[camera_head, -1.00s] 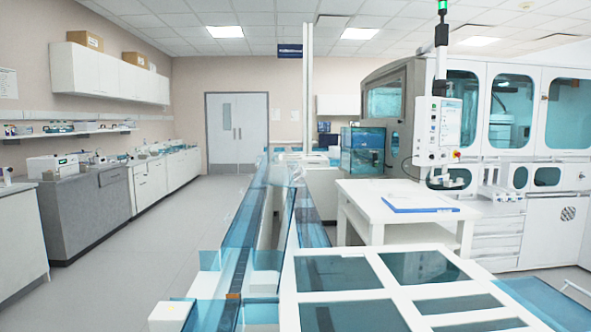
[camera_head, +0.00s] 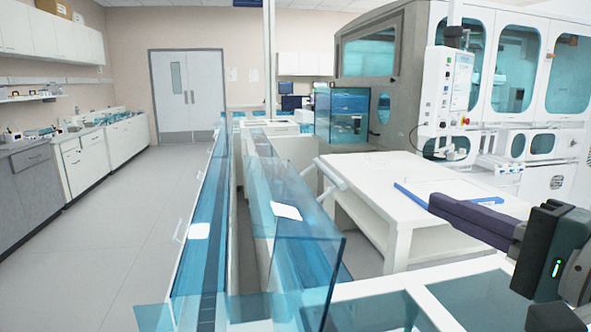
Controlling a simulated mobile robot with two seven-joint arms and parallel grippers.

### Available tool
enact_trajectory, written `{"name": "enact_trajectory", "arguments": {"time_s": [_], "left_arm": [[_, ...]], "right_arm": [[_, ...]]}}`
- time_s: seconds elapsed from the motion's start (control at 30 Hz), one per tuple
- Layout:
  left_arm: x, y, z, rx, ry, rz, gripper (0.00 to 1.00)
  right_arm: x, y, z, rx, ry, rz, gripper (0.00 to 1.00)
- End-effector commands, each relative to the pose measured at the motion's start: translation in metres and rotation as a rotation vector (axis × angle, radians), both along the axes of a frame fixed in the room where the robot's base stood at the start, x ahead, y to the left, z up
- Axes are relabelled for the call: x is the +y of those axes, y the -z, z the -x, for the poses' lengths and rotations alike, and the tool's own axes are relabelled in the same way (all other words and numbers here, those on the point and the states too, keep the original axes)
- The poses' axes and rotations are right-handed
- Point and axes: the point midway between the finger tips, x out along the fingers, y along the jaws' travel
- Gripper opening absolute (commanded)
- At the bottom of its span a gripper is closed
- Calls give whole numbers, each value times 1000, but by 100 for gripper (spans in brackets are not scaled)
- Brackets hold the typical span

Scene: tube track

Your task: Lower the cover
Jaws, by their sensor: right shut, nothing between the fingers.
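The tube track (camera_head: 205,260) runs away from me under clear blue panels. A clear blue cover panel (camera_head: 310,270) stands on the right-hand run of the track, its near end upright and its upper edge tilted. I cannot tell its exact angle. A white bar like a handle (camera_head: 332,175) shows at its right side, near the white table. My right gripper (camera_head: 434,204) comes in from the right edge, with purple fingers shut and pointing left. It shows in front of the white table, apart from the cover in the picture, and holds nothing. My left gripper is out of view.
The white table (camera_head: 375,168) with a blue-edged sheet (camera_head: 425,192) stands right of the track. A white frame with dark panes (camera_head: 460,300) fills the near right. A large white machine (camera_head: 520,100) stands behind. The floor (camera_head: 110,235) left of the track is clear.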

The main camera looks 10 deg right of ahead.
Motion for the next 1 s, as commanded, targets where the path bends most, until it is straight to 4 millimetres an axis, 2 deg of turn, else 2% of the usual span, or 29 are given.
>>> {"name": "enact_trajectory", "arguments": {"time_s": [0.13, 0.27, 0.67, 0.7, 0.77, 1.0], "left_arm": [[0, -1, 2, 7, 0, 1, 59], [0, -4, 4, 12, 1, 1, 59], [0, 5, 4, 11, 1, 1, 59], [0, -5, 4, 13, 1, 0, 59], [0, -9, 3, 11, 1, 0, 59], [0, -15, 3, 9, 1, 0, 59]], "right_arm": [[0, -1, -9, -2, 7, -9, 0], [6, -4, -28, -4, 5, -7, 0], [29, 0, -100, -3, 3, -5, 0], [38, -4, -97, 1, 0, -7, 0], [47, -4, -96, 2, 0, -7, 0], [65, 0, -95, 1, 3, -4, 0]]}}
